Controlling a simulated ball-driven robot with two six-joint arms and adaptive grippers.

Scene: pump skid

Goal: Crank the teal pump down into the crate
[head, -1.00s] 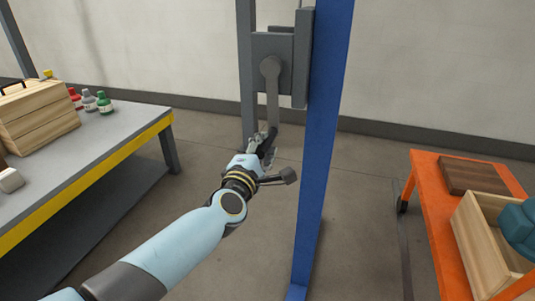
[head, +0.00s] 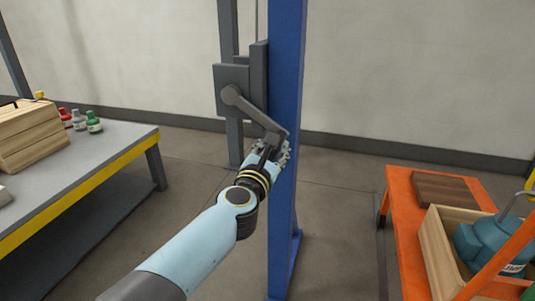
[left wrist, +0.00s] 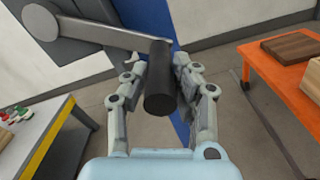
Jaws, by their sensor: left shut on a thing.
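The winch crank (head: 258,114) is a grey arm on a round hub, fixed to a grey plate by the blue post. It points down and to the right. My left gripper (head: 270,150) is shut on the crank's black handle (left wrist: 160,80), which sits between the two fingers in the left wrist view. The teal pump (head: 490,242) is at the right in the head view, within the outline of the open wooden crate (head: 437,254). An orange bar hides part of both, and I cannot tell whether the pump touches the crate's bottom. My right gripper is not in view.
The blue post (head: 286,190) stands close beside my left gripper. An orange cart (head: 404,215) bears the crate and a dark brown board (head: 450,188). A grey table (head: 110,140) with bottles and a wooden box is at the left. Floor between is clear.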

